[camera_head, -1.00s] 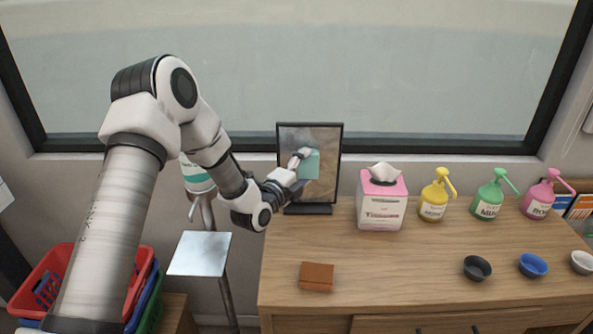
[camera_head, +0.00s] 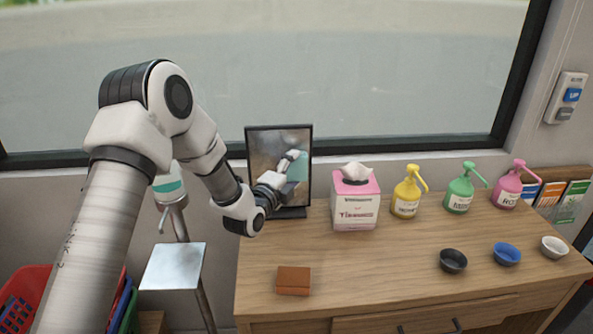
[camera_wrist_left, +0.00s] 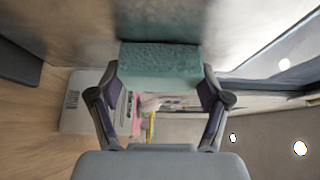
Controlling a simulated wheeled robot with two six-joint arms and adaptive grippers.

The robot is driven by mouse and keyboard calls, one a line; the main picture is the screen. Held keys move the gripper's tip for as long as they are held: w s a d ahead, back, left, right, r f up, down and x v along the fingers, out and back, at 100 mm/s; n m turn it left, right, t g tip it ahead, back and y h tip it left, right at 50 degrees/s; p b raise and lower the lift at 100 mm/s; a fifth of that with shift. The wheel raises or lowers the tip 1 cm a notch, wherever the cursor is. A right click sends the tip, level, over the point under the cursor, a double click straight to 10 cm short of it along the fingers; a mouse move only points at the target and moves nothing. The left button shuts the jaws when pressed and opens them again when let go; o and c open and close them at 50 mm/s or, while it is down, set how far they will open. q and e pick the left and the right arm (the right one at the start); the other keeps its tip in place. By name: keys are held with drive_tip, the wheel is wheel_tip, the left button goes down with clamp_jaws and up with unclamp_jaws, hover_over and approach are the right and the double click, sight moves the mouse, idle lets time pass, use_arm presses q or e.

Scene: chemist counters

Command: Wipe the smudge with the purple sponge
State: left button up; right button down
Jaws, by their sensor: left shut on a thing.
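My left gripper (camera_head: 285,192) is at the front of a dark-framed mirror (camera_head: 262,148) standing at the back of the counter. In the left wrist view my left gripper (camera_wrist_left: 160,85) is shut on a sponge (camera_wrist_left: 160,65), whose visible face is teal, not purple. The mirror shows a reflection of the arm and a teal patch. The sponge is close to the mirror; I cannot tell whether it touches. The mirror has uneven grey-brown tones, and I cannot make out a separate smudge. My right gripper is not in view.
A pink tissue box (camera_head: 355,202) stands right of the mirror, then yellow (camera_head: 406,198), green (camera_head: 459,194) and pink (camera_head: 507,188) pump bottles. An orange-brown block (camera_head: 294,281) lies near the front. Black (camera_head: 453,261), blue (camera_head: 507,254) and white (camera_head: 554,247) bowls sit at right.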

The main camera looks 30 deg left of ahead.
sight(269, 163)
use_arm(q)
drive_tip(key=s+a, duration=0.1)
drive_tip(key=s+a+p, duration=0.1)
drive_tip(key=a, duration=0.1)
drive_tip(key=s+a, duration=0.1)
drive_tip(key=a, duration=0.1)
drive_tip(key=shift+p, duration=0.4)
drive_tip(key=shift+s+a+r+p, duration=0.15)
drive_tip(key=shift+s+a+p, duration=0.45)
drive_tip(key=shift+a+p, duration=0.3)
drive_tip(key=shift+s+a, duration=0.35)
drive_tip(key=shift+a, duration=0.15)
drive_tip(key=shift+f, duration=0.2)
drive_tip(key=shift+d, duration=0.15)
